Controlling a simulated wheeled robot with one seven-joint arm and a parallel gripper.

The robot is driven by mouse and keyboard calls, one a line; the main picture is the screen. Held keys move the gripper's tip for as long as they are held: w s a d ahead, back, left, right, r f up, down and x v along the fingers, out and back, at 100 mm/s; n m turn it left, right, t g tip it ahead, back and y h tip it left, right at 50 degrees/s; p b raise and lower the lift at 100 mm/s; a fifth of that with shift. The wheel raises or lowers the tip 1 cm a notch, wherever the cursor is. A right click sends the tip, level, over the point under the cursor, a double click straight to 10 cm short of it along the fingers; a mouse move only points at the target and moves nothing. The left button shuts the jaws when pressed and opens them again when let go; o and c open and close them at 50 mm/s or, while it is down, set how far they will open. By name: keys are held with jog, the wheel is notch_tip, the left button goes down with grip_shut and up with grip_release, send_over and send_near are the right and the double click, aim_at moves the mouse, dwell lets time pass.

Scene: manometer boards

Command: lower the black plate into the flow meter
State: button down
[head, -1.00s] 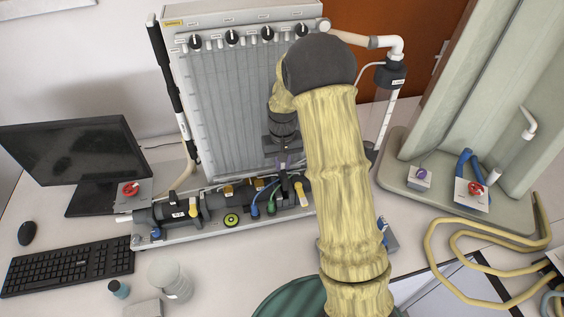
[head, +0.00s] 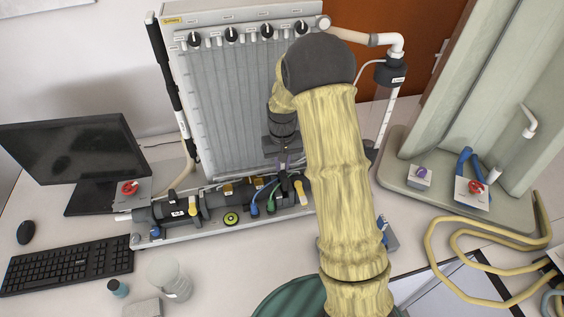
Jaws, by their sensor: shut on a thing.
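The flow meter (head: 222,206) is a dark horizontal pipe assembly on a pale base in front of the manometer board, with short blue and green hoses and a yellow handle. My gripper (head: 284,168) points down over its right part, partly covered by my arm. It is shut on the black plate (head: 285,184), a small dark piece below the fingers, close to the flow meter's top. The plate's lower edge blends with the dark pipe, so I cannot tell whether it is in a slot or just above one.
The manometer board (head: 235,110) with black knobs stands behind. A monitor (head: 70,150) and keyboard (head: 68,262) are left. A beaker (head: 170,280) and small bottle (head: 118,288) stand in front. A yellow hose (head: 430,250) coils at right. Bare table lies in front of the flow meter.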

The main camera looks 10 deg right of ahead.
jog(key=shift+f+b, duration=0.35)
jog(key=shift+f, duration=0.35)
jog(key=shift+w+f+b, duration=0.1)
jog(key=shift+f+b, duration=0.75)
jog(key=shift+f, duration=0.45)
jog(key=shift+s+f+b, duration=0.2)
jog(key=shift+f+b, duration=0.1)
jog(key=shift+f, duration=0.1)
jog(key=shift+f+b, duration=0.3)
jog(key=shift+f, duration=0.2)
jog(key=shift+w+f, duration=0.1)
jog(key=shift+f, duration=0.2)
jog(key=c, duration=1.3)
grip_release()
jog(key=shift+r, duration=0.1)
